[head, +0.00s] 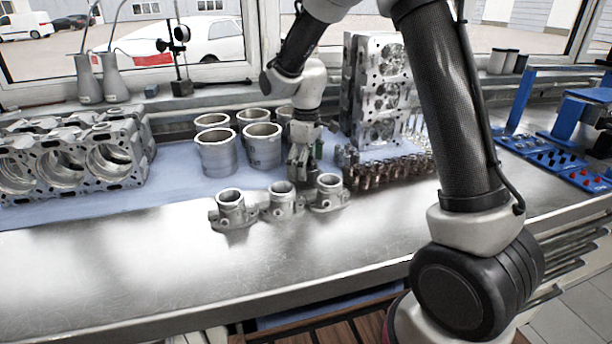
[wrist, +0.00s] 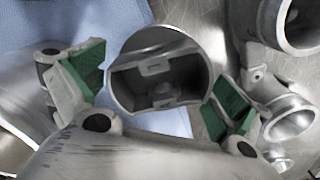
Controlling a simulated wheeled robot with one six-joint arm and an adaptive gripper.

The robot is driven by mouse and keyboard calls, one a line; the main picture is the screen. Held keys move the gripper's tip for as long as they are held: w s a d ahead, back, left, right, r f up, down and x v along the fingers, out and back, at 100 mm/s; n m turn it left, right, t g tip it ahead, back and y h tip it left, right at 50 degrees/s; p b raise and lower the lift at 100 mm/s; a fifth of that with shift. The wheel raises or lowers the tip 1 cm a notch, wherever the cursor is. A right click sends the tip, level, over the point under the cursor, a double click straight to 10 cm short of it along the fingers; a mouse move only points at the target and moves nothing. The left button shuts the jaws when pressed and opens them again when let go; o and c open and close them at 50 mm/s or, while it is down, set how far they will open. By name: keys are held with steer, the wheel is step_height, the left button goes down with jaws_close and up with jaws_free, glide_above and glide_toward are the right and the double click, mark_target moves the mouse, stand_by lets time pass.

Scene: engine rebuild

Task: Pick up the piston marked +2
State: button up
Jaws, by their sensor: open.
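A grey metal piston (wrist: 160,75) shows in the wrist view with its hollow side facing the camera. I can read no +2 mark on it. My gripper (wrist: 157,90) is open, with one green-padded finger to the left of the piston and one to the right. Gaps show between the pads and the piston, and nothing is held. In the head view my gripper (head: 300,160) points down over the bench, behind the three metal housings. There I cannot make out the piston, which the gripper seems to hide.
Three flanged housings (head: 283,200) stand just in front of my gripper. Several cylinder liners (head: 217,152) stand to its left, beside an engine block (head: 70,155). An upright cylinder head (head: 375,95) and a row of copper-brown parts (head: 385,172) are to the right. The bench front (head: 130,260) is clear.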

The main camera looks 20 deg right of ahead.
steer(key=shift+f, duration=0.3)
steer(key=c, duration=1.2)
